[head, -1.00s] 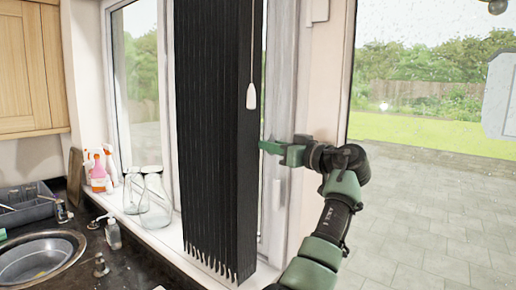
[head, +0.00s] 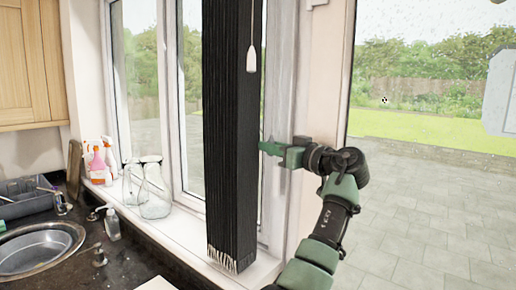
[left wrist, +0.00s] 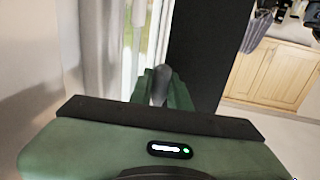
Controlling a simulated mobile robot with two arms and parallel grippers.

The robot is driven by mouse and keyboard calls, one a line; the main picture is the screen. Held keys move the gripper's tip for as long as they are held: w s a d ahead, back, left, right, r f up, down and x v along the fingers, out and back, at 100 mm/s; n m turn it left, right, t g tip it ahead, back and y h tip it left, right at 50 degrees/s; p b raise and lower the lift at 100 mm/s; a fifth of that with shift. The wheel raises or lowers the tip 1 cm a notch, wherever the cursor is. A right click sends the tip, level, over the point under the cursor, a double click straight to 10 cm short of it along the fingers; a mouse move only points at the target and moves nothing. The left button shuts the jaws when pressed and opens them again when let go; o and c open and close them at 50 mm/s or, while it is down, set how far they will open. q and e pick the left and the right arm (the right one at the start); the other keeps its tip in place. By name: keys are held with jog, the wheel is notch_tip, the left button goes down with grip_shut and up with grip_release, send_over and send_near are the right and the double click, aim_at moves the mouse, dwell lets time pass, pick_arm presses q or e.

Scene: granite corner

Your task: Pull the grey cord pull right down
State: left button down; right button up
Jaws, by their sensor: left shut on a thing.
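My left gripper (head: 272,148) stands at the right side of the black pleated blind (head: 230,140), in front of the window frame. In the left wrist view my left gripper (left wrist: 160,92) is shut on a rounded grey cord pull (left wrist: 160,78) between its green fingers. In the head view the fingers mostly hide this pull, and its cord is not clear. My right gripper is not in view.
Glass jugs (head: 154,192) and spray bottles (head: 98,165) stand on the sill left of the blind. A sink (head: 38,254) and a soap bottle (head: 112,224) are at the lower left. A large window (head: 430,190) lies to the right.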

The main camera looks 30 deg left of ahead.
pick_arm(q)
jog(key=c, duration=1.3)
grip_release()
jog(key=shift+a+f, duration=0.1)
jog(key=shift+f, duration=0.3)
jog(key=shift+s+a+r, duration=0.1)
jog(key=shift+a, duration=0.05)
jog(key=shift+s+d+b, duration=0.1)
jog(key=shift+d+b, duration=0.2)
jog(key=shift+d, duration=0.2)
jog(key=b+v, duration=0.2)
jog(key=v, duration=0.4)
jog(key=shift+s+d+r+b, duration=0.15)
jog(key=shift+s+d+b, duration=0.05)
jog(key=shift+d+b, duration=0.15)
jog(key=shift+a, duration=0.1)
